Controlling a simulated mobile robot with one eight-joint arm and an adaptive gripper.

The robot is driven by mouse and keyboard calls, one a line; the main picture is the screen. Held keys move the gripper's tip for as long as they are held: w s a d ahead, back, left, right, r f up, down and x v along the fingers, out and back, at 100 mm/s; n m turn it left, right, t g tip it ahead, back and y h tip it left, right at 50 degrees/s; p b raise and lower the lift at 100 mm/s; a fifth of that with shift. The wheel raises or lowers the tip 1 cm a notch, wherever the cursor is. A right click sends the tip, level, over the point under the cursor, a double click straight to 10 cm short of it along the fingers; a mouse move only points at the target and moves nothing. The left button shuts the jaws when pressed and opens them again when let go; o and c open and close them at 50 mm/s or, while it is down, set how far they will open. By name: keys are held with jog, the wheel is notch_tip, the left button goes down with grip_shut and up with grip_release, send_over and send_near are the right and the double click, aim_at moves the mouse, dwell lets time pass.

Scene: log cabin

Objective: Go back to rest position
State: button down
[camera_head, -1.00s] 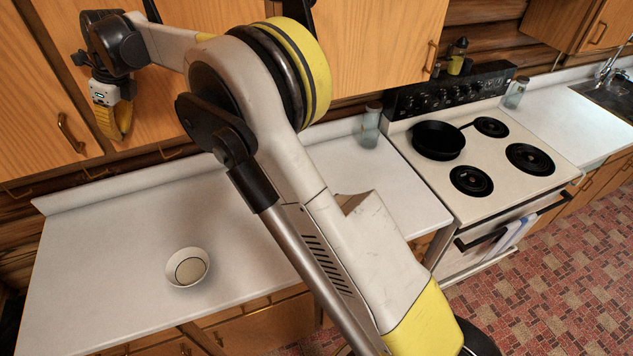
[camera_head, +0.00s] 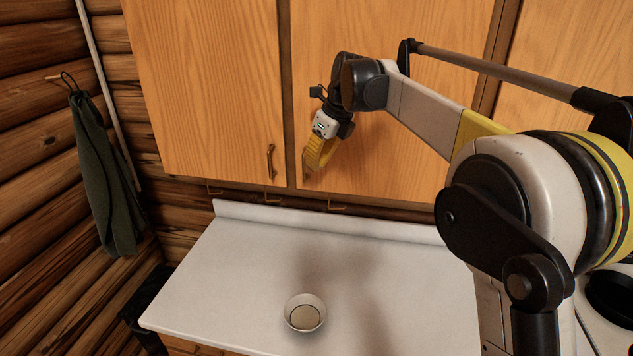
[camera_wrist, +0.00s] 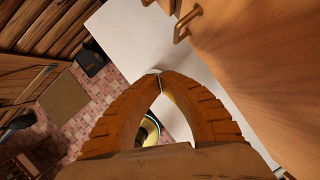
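My gripper (camera_head: 308,176) is raised in front of the upper cabinet doors, above the countertop, with its yellow fingers pointing down. In the wrist view my gripper (camera_wrist: 160,76) shows its two ridged fingers meeting at the tips, with nothing between the tips. A small white bowl (camera_head: 318,325) with a beige inside sits on the white countertop (camera_head: 240,285), well below my gripper and apart from it.
Wooden cabinet doors (camera_head: 215,80) with a metal handle (camera_head: 270,161) are close behind my gripper. A dark green cloth (camera_head: 103,180) hangs on the log wall at left. A dark pan (camera_head: 612,295) shows at the right edge. The countertop is mostly bare.

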jog(key=s+d+f+n+t+h+b, duration=0.1)
jog(key=s+d+f+n+b, duration=0.55)
jog(key=s+b, duration=0.2)
jog(key=s+d+f+n+t+b, duration=0.1)
jog(key=s+d+f+n+b, duration=0.4)
jog(key=s+d+b, duration=0.35)
jog(key=s+d+f+n+h+b, duration=0.1)
jog(key=s+d+f+n+b, duration=0.2)
jog(key=s+f, duration=0.3)
jog(key=s+d+f+n+t+b, duration=0.1)
jog(key=s+d+f+n+b, duration=0.2)
jog(key=f, duration=0.9)
jog(key=s+d+f+n+t+h+b, duration=0.1)
jog(key=s+d+f+n+b, duration=0.2)
jog(key=s+f+n+b, duration=0.4)
jog(key=s+f, duration=0.2)
jog(key=s, duration=0.1)
jog(key=shift+s+d+f+h+b, duration=0.2)
jog(key=shift+f+h+b, duration=0.1)
jog(key=shift+f+b, duration=0.1)
jog(key=shift+n, duration=0.25)
